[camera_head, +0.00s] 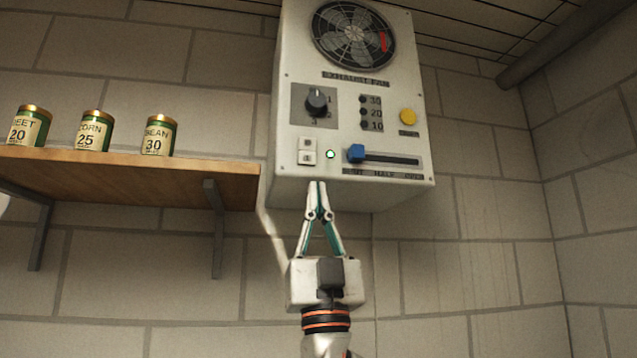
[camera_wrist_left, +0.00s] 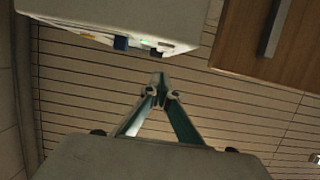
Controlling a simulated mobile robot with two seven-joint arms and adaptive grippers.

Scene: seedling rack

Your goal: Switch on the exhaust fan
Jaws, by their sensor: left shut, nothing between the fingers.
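The exhaust fan control box (camera_head: 295,60) hangs on the wall, with the fan grille (camera_head: 352,34) at its top. Its face carries a white rocker switch (camera_head: 307,151), a small green lamp (camera_head: 331,154) that looks lit, a black dial (camera_head: 316,102), a blue slider knob (camera_head: 356,153) near the left end of its slot, and a yellow button (camera_head: 407,116). My left gripper (camera_head: 317,186) is shut and empty, pointing up just below the switch in the head view. In the left wrist view, its tips (camera_wrist_left: 159,84) appear apart from the box (camera_wrist_left: 150,18). My right gripper is out of view.
A wooden shelf (camera_head: 120,177) with three labelled cans stands to the left of the box, with metal brackets (camera_head: 214,225) below. A cable (camera_head: 270,236) runs down the wall. A pipe (camera_head: 560,45) crosses the upper right. The wall right of my gripper is clear.

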